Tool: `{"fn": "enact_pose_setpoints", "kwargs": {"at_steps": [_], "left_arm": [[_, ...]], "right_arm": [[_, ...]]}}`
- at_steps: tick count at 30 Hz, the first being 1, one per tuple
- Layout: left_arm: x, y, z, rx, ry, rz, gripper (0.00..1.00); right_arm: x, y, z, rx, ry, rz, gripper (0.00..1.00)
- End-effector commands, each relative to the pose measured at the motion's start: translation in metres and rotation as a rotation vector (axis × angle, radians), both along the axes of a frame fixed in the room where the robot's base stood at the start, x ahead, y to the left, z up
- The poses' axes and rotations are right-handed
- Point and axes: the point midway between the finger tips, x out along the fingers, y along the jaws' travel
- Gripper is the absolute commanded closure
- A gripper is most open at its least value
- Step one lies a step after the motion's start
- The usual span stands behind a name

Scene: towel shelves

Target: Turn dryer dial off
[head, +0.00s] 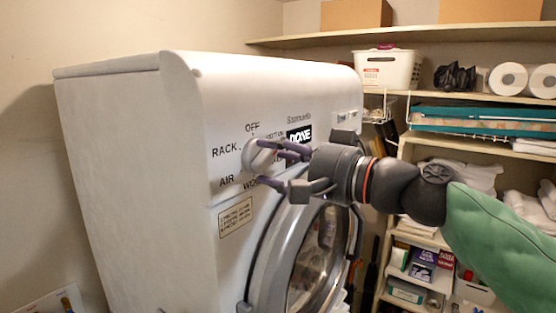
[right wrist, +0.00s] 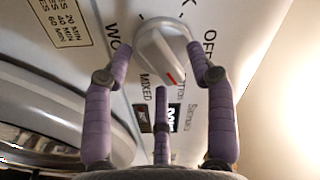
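The white dryer (head: 130,170) stands at the left in the head view. Its round white dial (head: 257,157) is on the front panel, among printed labels with OFF at the top. In the right wrist view the dial (right wrist: 160,52) has a red mark on its grip that points between MIXED and the cotton label, away from OFF. My right gripper (head: 271,162) is at the dial, and its purple fingers (right wrist: 162,62) are spread around it. I cannot tell whether they touch it. The fingers hide some labels. My left gripper is not in view.
The dryer's round glass door (head: 315,260) is below my right gripper. Shelves at the right hold a white basket (head: 385,70), paper rolls (head: 508,79), folded towels and boxes. A wall is close on the dryer's left.

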Motion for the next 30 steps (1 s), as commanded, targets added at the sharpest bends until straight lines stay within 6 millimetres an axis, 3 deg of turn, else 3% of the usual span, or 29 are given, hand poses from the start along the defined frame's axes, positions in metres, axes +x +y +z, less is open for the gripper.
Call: {"fn": "enact_pose_setpoints", "kwargs": {"at_steps": [1,6,17,30], "left_arm": [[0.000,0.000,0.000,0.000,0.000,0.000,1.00],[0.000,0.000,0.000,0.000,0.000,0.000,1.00],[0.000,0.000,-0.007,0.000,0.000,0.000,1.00],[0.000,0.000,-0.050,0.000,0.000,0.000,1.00]], "right_arm": [[0.000,0.000,0.000,0.000,0.000,0.000,0.57],[0.000,0.000,0.000,0.000,0.000,0.000,1.00],[0.000,0.000,-0.002,-0.027,-0.035,0.002,1.00],[0.000,0.000,-0.002,-0.215,-0.296,0.001,1.00]]}}
